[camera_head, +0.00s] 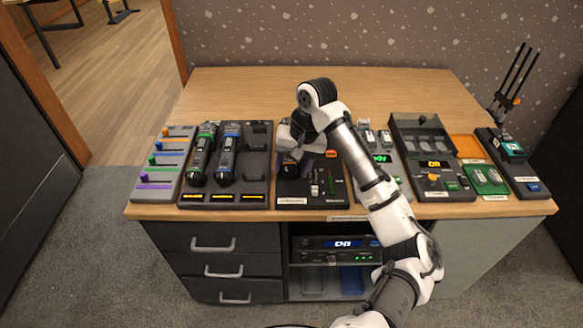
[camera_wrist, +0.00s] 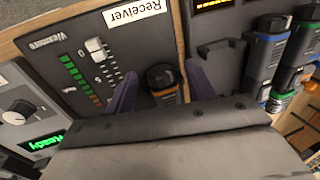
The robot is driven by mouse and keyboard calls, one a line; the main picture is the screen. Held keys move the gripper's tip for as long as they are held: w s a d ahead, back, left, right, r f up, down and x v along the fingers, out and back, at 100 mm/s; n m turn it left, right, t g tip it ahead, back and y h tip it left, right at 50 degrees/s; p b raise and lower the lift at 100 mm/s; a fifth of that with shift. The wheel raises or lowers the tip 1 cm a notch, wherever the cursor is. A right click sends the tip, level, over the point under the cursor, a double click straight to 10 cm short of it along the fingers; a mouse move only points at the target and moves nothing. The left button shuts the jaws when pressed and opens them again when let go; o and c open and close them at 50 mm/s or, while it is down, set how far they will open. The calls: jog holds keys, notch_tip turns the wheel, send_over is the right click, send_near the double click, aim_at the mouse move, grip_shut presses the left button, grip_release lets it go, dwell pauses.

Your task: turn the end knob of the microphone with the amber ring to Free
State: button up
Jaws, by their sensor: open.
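The microphone with the amber ring shows only its end in the wrist view: a dark round end knob (camera_wrist: 162,74) with an amber band (camera_wrist: 166,95) just below it. The rest of it is hidden behind my gripper's body. My gripper (camera_wrist: 161,68) is open, with one purple-grey finger on each side of the knob; I cannot tell whether they touch it. In the head view the knob (camera_head: 290,169) shows below my gripper (camera_head: 291,155), at the left of the black receiver panel (camera_head: 325,198). No marking such as Free is readable on the knob.
Two microphones, with a green ring (camera_head: 198,165) and a blue ring (camera_head: 227,160), lie in a black tray (camera_head: 257,187) to the left. The receiver panel has a white fader (camera_wrist: 96,46) and level lights (camera_wrist: 70,68). Several other panels stand to the right. The desk behind (camera_head: 240,90) is bare.

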jog(key=shift+a+f, duration=0.1)
jog(key=shift+f, duration=0.35)
jog(key=c, duration=1)
jog(key=shift+r, duration=0.1)
